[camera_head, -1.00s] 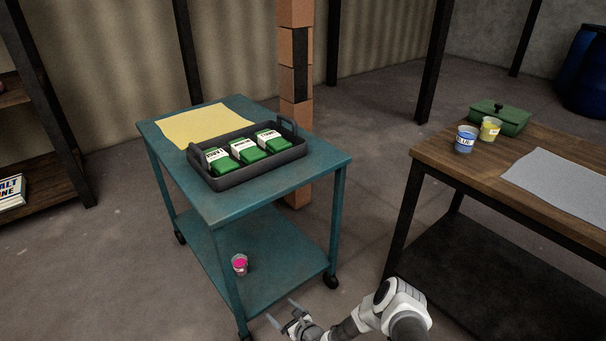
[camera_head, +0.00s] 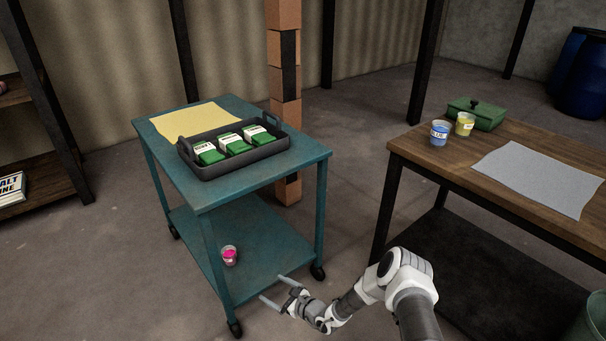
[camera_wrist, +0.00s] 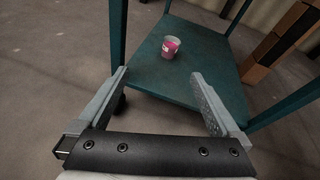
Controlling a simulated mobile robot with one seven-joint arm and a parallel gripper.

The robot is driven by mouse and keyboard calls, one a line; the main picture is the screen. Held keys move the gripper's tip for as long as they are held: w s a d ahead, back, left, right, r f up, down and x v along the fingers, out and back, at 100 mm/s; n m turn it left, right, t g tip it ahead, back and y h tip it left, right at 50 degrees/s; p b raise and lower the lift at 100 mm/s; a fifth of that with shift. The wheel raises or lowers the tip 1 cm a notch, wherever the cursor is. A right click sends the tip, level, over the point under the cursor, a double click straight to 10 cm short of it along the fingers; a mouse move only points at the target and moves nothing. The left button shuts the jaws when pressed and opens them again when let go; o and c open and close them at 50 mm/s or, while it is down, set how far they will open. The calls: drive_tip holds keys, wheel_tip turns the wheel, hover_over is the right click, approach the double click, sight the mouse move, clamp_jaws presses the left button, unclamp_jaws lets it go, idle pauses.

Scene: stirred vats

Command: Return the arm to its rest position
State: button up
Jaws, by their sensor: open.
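My gripper (camera_head: 277,290) is open and empty at the front of the teal cart (camera_head: 262,172), near its lower shelf. In the wrist view my gripper (camera_wrist: 160,95) shows both fingers spread apart with nothing between them. My arm is bent, at the lower middle of the head view.
The cart's top holds a dark tray (camera_head: 216,171) with green-and-white packs and a yellow sheet (camera_head: 190,122). A wooden table (camera_head: 437,160) at right bears a blue cup (camera_head: 439,133), a yellow cup (camera_head: 465,124), a green box (camera_head: 489,114) and a grey sheet (camera_head: 540,178). Brick column (camera_head: 284,60) behind.

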wheel_tip(320, 180, up, 21)
drive_tip(key=a+n+g+y, duration=0.25)
drive_tip(key=n+g, duration=0.25)
drive_tip(key=n, duration=0.5)
drive_tip(key=s+d+r+n+g+h, duration=0.1)
drive_tip(key=s+d+r+n+g, duration=0.2)
drive_tip(key=r, duration=0.4)
drive_tip(key=s+r+n+h, duration=0.1)
drive_tip(key=s+r+n, duration=0.3)
drive_tip(key=r, duration=0.4)
drive_tip(key=s+d+r+n+t+h, duration=0.2)
drive_tip(key=s+d+r+n+h, duration=0.3)
drive_tip(key=s+d+r, duration=0.55)
drive_tip(key=s+d+r+n+t+h, duration=0.2)
drive_tip(key=s+d+r+h, duration=0.45)
drive_tip(key=s+d, duration=0.75)
wheel_tip(320, 180, up, 26)
drive_tip(key=s+a+p, duration=0.2)
drive_tip(key=p, duration=2.3)
drive_tip(key=shift+f, duration=0.15)
